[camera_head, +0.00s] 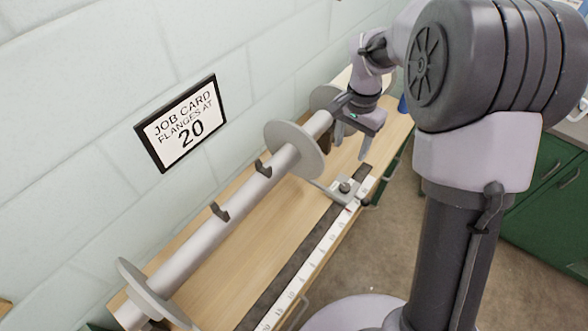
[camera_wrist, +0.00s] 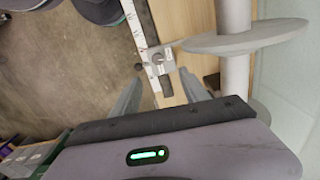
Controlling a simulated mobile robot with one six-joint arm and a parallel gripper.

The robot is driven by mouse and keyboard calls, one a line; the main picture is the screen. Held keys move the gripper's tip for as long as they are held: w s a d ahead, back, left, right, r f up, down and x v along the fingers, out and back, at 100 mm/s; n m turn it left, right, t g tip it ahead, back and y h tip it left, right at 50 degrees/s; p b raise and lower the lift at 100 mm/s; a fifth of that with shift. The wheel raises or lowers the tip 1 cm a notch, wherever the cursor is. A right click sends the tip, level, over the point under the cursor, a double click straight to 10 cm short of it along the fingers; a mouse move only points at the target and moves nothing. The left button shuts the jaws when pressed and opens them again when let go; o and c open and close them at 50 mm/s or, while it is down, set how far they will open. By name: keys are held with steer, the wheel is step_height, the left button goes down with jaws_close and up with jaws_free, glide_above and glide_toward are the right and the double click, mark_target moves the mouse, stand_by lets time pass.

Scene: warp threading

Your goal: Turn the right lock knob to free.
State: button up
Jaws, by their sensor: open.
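The right slider block (camera_head: 345,189) sits on the ruler rail by the right flange (camera_head: 300,150), with a small dark knob (camera_head: 344,187) on top. A second dark knob (camera_head: 365,202) sticks out at its front edge. In the wrist view the block (camera_wrist: 168,66) shows with its top knob (camera_wrist: 157,58) and side knob (camera_wrist: 138,67). I cannot tell from the frames which knob is the lock or how it is set. My gripper (camera_head: 351,145) is open and empty, above and to the right of the block. In the wrist view my gripper's fingers (camera_wrist: 160,77) frame the block without visible contact.
A grey beam (camera_head: 205,240) with prongs and flanges runs along the wooden bench (camera_head: 270,235). A white ruler (camera_head: 300,277) and a dark rail lie along its front. A job card (camera_head: 182,122) on the wall reads "flanges at 20". Green cabinets (camera_head: 545,185) stand at right.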

steer(key=b, duration=0.3)
glide_above(345, 186)
step_height(345, 186, down, 7)
step_height(345, 186, down, 10)
steer(key=b, duration=0.3)
steer(key=shift+s+f, duration=0.1)
steer(key=shift+f, duration=0.15)
